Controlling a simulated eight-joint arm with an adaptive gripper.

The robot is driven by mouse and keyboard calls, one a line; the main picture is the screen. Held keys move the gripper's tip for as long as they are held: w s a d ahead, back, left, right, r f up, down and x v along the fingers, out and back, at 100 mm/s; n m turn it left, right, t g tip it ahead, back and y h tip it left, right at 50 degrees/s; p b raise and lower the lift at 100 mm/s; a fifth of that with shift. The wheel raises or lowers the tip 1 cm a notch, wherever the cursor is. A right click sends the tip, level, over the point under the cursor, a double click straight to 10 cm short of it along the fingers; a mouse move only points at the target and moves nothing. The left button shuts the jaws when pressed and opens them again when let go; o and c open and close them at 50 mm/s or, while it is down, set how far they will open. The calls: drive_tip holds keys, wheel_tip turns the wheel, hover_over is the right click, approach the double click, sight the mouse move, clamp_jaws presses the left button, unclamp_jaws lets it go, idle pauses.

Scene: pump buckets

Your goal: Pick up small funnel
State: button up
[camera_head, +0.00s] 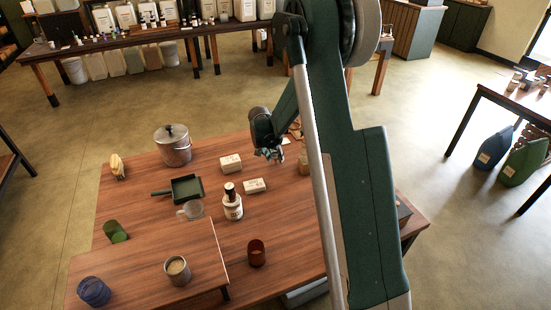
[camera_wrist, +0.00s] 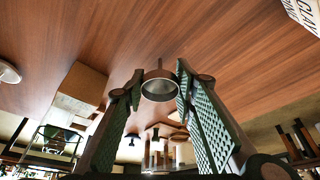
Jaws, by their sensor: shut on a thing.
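The small funnel (camera_wrist: 160,89) shows in the wrist view as a grey metal cone with a round rim and a thin stem. It sits between the tips of my gripper (camera_wrist: 158,84), whose green textured fingers are closed on it from both sides. The wooden tabletop lies behind it in that view. In the head view my gripper (camera_head: 270,155) is over the back part of the wooden table, right of two white boxes. The funnel is too small or hidden to make out there.
On the table (camera_head: 290,235) stand a lidded metal pot (camera_head: 174,147), a green dustpan (camera_head: 187,188), a white bottle (camera_head: 232,207), white boxes (camera_head: 231,163), and an amber cup (camera_head: 256,254). A raised board (camera_head: 140,268) carries a tin (camera_head: 177,270) and a blue jar (camera_head: 94,293). My arm hides the table's right side.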

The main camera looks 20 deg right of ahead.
sight(276, 154)
wheel_tip(276, 154, up, 9)
drive_tip(key=shift+r+p, duration=0.2)
drive_tip(key=shift+p, duration=0.45)
